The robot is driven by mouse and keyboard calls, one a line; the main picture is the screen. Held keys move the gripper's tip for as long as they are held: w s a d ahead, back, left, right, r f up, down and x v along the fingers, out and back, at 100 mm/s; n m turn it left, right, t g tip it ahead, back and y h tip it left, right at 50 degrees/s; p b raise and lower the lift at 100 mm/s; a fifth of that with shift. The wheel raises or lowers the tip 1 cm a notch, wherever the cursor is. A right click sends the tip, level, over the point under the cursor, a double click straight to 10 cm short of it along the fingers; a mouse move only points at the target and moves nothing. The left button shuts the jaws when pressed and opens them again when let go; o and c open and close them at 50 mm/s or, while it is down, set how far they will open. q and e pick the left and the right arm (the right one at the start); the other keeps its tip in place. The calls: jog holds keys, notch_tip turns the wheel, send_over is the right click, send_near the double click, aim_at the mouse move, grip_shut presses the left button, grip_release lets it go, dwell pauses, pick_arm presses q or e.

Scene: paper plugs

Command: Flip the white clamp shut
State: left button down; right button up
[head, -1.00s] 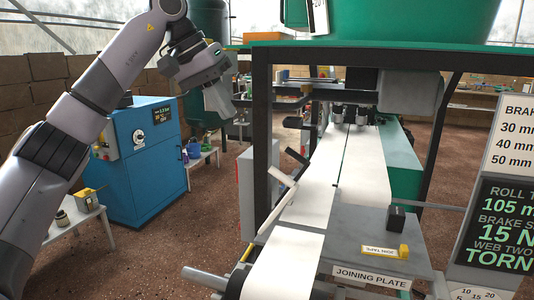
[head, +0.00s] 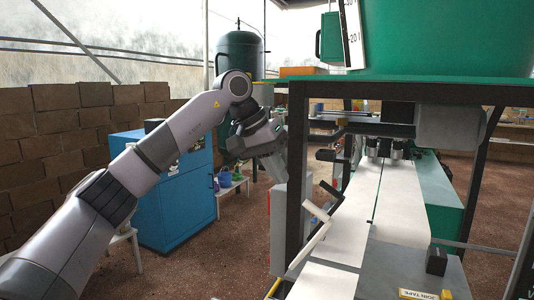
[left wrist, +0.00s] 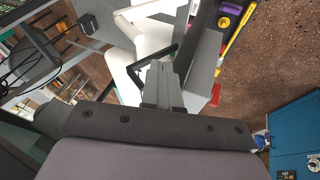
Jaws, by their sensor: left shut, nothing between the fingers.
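The white clamp (head: 310,245) is a pale bar standing tilted up at the left edge of the white paper web (head: 350,215), with shorter white pieces at its upper end. It looks raised, not flat on the paper. My left gripper (head: 276,168) is shut and empty. In the head view it hangs to the upper left of the clamp, apart from it, beside the dark frame post. In the left wrist view its closed fingers (left wrist: 162,82) cover part of the machine behind them, and I cannot surely pick out the clamp there. My right gripper is not in view.
A dark frame post (head: 298,170) stands close to the right of my left gripper. A green tank (head: 440,35) sits above. The joining plate (head: 400,270) with a black block (head: 436,261) and yellow tape holder is at lower right. A blue cabinet (head: 165,195) stands left.

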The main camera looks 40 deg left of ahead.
pick_arm(q)
jog(key=d+f, duration=0.1)
jog(key=d, duration=0.1)
jog(key=w+d+f, duration=0.1)
jog(key=f, duration=0.1)
jog(key=shift+w+d, duration=0.1)
jog(key=shift+d, duration=0.25)
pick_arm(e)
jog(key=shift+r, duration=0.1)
pick_arm(q)
jog(key=shift+d, duration=0.15)
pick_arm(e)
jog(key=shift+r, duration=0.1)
pick_arm(q)
jog(key=w+d+f, duration=0.1)
jog(key=d+f, duration=0.3)
jog(key=d, duration=0.3)
jog(key=w+d+f, duration=0.2)
jog(key=d+f, duration=0.2)
jog(key=d, duration=0.3)
jog(key=shift+w+d+f, duration=0.15)
jog(key=shift+w+d, duration=0.1)
jog(key=shift+w, duration=0.05)
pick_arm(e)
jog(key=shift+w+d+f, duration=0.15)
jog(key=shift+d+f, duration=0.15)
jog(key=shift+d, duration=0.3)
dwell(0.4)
